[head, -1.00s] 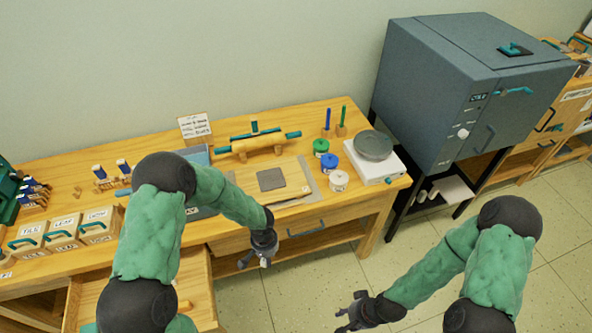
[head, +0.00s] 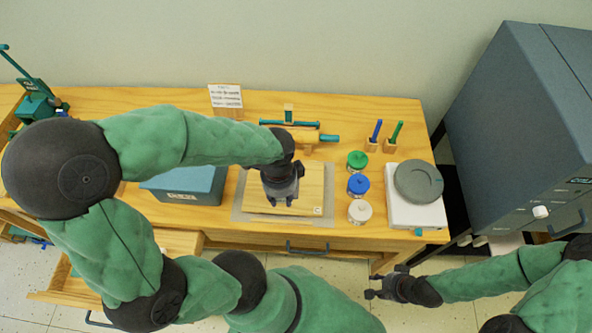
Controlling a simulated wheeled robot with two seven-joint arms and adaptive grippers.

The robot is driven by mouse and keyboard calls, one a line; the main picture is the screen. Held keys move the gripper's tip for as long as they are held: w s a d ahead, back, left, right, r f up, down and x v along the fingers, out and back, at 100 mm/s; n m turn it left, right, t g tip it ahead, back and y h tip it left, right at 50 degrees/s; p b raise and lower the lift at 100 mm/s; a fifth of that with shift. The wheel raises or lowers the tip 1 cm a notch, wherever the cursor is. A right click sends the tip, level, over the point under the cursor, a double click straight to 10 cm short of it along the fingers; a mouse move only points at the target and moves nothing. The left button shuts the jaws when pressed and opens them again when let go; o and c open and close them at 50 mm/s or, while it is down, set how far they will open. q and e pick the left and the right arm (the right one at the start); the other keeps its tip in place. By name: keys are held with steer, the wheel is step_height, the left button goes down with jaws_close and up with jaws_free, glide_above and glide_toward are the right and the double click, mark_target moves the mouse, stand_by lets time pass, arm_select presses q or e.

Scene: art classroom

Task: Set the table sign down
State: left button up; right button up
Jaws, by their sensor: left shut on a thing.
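A small white sign with lines of writing (head: 226,96) stands upright in a wooden holder at the back of the table, near the wall. It is the only table sign I can make out. My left gripper (head: 280,201) points down over the wooden board (head: 311,190) in the middle of the table, in front of and to the right of the sign. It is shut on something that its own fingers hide. My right gripper (head: 373,287) is open and empty, low over the floor in front of the table.
A blue-grey box (head: 190,186) stands left of the board. A rolling pin (head: 300,136) lies behind it. Several jars, including a blue-lidded one (head: 358,186), and a scale (head: 416,210) stand to the right. A drawer (head: 178,243) is open at front left. The kiln (head: 515,130) stands far right.

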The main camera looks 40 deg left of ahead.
arm_select(q)
steer(key=shift+r, duration=0.2)
steer(key=shift+w+d+f, duration=0.1)
steer(key=shift+w, duration=0.2)
steer(key=w+f+b, duration=0.3)
steer(key=w+f, duration=0.1)
steer(key=w, duration=0.4)
steer(key=b, duration=0.2)
glide_above(312, 189)
steer(key=s, duration=0.1)
step_height(312, 189, down, 4)
steer(key=shift+f, duration=0.15)
steer(key=shift+w+f, duration=0.4)
steer(key=shift+f, duration=0.1)
steer(key=shift+w+f+b, duration=0.2)
steer(key=shift+f+b, duration=0.55)
steer(key=shift+f, duration=0.95)
arm_select(e)
step_height(312, 189, down, 6)
steer(key=w, duration=0.1)
steer(key=shift+f, duration=0.2)
